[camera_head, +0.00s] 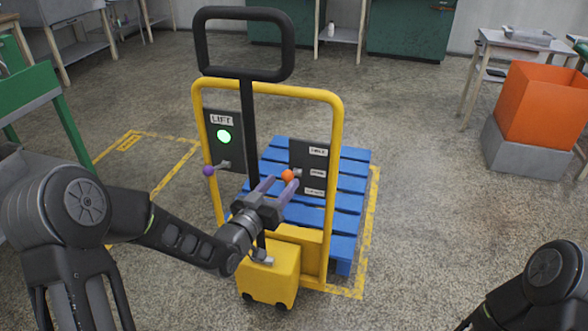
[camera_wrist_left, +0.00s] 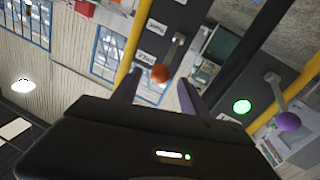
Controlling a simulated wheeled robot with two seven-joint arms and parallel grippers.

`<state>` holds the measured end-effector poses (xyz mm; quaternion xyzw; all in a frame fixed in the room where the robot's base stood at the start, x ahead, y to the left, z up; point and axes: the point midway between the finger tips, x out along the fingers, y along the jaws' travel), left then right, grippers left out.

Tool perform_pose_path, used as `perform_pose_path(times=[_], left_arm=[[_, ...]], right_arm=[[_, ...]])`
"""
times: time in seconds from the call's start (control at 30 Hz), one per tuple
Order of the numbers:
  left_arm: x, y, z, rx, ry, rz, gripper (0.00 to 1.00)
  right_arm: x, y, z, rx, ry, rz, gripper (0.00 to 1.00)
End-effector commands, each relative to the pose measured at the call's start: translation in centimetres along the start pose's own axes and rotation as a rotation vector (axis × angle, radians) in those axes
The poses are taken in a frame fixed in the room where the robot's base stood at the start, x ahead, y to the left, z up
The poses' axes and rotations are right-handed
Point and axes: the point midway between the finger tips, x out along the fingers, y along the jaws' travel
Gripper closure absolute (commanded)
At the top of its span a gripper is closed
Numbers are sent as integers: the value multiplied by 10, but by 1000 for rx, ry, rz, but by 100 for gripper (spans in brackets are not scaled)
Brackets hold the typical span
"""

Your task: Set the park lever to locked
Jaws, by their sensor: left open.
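A lever with an orange knob (camera_head: 288,175) is mounted on the dark right-hand panel (camera_head: 309,156) of a yellow-framed cart. Three small white labels run down that panel; their text is too small to read surely. My left gripper (camera_head: 283,181) is open in front of this lever. In the left wrist view the orange knob (camera_wrist_left: 160,73) lies between the tips of the open left gripper (camera_wrist_left: 158,84), with a gap showing on each side. The lever arm (camera_wrist_left: 174,52) runs from the knob to the panel. My right gripper is out of view.
A left panel (camera_head: 218,115) marked LIFT has a green light (camera_head: 224,136) and a purple-knobbed lever (camera_head: 208,170). A black handle (camera_head: 247,75) rises in front. A blue pallet (camera_head: 345,190) lies behind the frame. An orange bin (camera_head: 545,103) stands right; the floor between is clear.

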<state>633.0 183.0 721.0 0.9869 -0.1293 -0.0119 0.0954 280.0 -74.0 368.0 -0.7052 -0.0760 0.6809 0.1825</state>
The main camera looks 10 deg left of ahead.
Motion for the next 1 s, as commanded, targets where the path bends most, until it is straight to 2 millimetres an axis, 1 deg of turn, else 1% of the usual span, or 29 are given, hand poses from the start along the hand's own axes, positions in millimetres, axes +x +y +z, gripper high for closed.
perform_pose_path(times=[0.17,0.4,0.5,0.6,0.83,1.0], left_arm=[[22,1,1,0,1,3,48],[59,1,1,1,1,2,48],[68,0,1,0,-1,1,48],[72,0,0,0,0,0,48],[73,0,0,0,-1,0,48],[72,0,0,0,-1,0,61]], right_arm=[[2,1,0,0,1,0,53],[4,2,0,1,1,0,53],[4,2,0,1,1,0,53],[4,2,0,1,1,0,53],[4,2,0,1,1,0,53],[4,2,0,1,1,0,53]])
